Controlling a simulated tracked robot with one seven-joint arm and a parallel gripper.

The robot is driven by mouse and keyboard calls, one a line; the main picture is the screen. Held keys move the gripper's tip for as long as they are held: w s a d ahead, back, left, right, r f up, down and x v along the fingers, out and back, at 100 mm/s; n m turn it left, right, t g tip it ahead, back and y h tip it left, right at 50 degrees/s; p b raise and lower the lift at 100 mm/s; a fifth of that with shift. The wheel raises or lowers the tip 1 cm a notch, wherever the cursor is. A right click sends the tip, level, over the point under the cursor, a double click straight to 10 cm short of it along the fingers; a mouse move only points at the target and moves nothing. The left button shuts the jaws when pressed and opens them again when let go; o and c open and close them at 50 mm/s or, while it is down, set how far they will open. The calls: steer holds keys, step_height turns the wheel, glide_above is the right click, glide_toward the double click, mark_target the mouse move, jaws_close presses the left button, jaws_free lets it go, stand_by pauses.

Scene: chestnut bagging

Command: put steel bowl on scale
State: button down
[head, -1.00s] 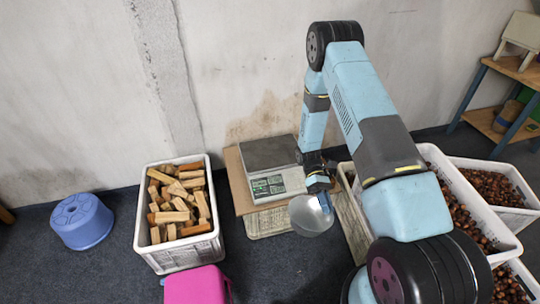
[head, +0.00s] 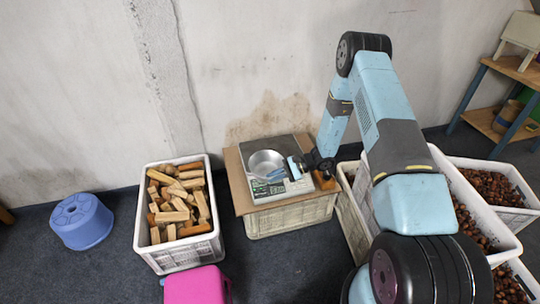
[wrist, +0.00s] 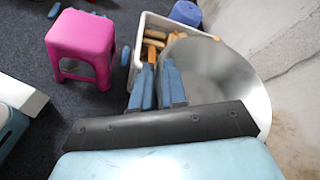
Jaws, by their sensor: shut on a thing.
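The steel bowl (head: 264,161) is over the plate of the scale (head: 289,146) in the head view. My gripper (head: 294,168) is shut on the bowl's right side, with the bowl opening upward. I cannot tell whether the bowl touches the plate.
The board (head: 240,190) lies on a white crate (head: 290,217). Chestnut crates (head: 497,185) are at right. The wall is close behind.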

steer(key=shift+w+d+f+m+t+h, duration=0.65)
steer(key=shift+w+d+m+t+h, duration=1.2)
steer(key=shift+w+m+t, duration=4.2)
steer(key=shift+g+h, duration=0.25)
steer(key=shift+w+a+f, duration=0.6)
steer(key=shift+w+f, duration=1.55)
steer(key=shift+w, duration=0.15)
steer(key=shift+w+a+f, duration=0.65)
steer(key=shift+w+f, duration=1.55)
steer(key=shift+w, duration=0.1)
steer(key=shift+w+a+f, duration=0.6)
steer(key=shift+w+f, duration=1.55)
steer(key=shift+w, duration=0.15)
steer(key=c, duration=1.2)
jaws_free()
steer(key=shift+o, duration=0.2)
